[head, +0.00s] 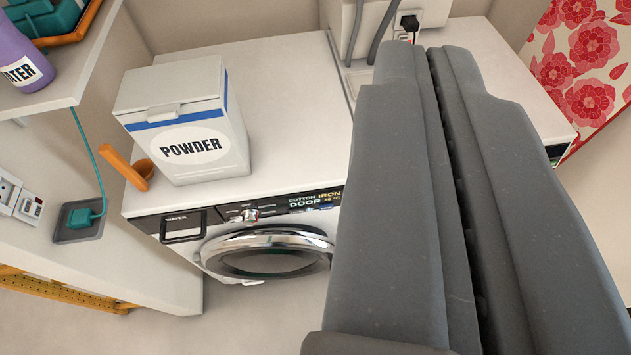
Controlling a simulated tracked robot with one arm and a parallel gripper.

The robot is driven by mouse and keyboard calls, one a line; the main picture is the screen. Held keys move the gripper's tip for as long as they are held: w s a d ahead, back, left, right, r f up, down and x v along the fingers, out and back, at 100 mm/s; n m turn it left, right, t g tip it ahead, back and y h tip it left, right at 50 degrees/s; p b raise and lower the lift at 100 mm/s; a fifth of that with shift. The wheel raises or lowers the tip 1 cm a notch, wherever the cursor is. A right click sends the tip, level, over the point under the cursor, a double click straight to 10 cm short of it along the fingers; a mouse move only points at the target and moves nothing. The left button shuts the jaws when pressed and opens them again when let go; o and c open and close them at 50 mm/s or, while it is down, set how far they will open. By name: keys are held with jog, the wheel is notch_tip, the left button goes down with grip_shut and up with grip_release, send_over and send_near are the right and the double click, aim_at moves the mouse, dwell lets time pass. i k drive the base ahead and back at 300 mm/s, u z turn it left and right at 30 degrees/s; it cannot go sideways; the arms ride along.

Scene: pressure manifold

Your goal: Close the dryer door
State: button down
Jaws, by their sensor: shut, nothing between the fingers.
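A white front-loading machine (290,90) stands left of centre, seen from above. Its black panel (290,203) shows the words COTTON, IRON and DOOR beside a chrome knob. Its round door (268,252) has a chrome rim and dark glass. I cannot tell whether the door is ajar or shut. I cannot tell from its looks whether this machine is the dryer. My gripper (424,60) is large and grey, on the right side, with its fingers together and empty. It is apart from the door and hides what lies behind it, including part of a second white machine (520,90) at right.
A white POWDER box (185,125) and an orange scoop (128,170) stand on the machine top. A shelf (65,95) with a purple bottle (22,65) is at upper left. A teal cord's plug (80,217) sits at left. Clear floor (250,325) lies in front.

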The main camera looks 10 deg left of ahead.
aim_at(266, 254)
jog(key=z, duration=0.4)
jog(key=k, duration=0.85)
jog(key=u, duration=0.5)
